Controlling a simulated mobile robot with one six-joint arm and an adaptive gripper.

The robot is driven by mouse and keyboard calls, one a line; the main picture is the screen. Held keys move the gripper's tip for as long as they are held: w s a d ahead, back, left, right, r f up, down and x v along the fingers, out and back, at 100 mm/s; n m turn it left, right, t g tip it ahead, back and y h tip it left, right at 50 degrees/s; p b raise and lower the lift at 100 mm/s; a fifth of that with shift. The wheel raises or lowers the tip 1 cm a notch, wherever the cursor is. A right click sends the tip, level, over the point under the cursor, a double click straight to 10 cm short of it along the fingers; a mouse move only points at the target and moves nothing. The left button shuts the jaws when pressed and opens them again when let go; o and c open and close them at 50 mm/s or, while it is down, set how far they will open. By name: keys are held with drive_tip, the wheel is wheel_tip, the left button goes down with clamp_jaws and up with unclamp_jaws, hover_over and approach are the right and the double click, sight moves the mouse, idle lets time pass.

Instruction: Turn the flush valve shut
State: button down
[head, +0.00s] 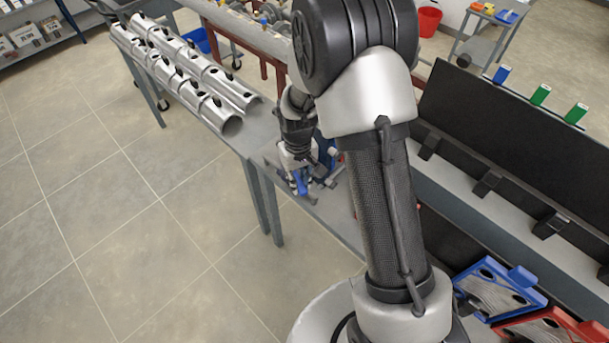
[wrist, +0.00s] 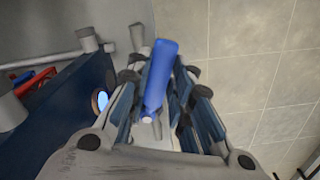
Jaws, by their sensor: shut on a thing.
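The flush valve's blue lever handle (wrist: 164,75) lies between the fingers of my gripper (wrist: 160,92) in the wrist view. The fingers are closed on it from both sides, and it points up and slightly right in that picture. In the head view my gripper (head: 297,168) is at the front edge of the bench, with a small blue part (head: 300,183) showing at its fingers. The valve body is mostly hidden behind the gripper. A dark blue unit (wrist: 62,118) with a bright round face stands just left of the fingers in the wrist view.
The tiled floor at left is clear.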

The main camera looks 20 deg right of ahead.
drive_tip(key=w+a+m+p, duration=0.1)
drive_tip(key=w+a+m, duration=0.3)
drive_tip(key=a+m, duration=0.4)
drive_tip(key=shift+a+m, duration=0.25)
drive_tip(key=shift+m, duration=2.65)
drive_tip(key=c, duration=1.4)
unclamp_jaws()
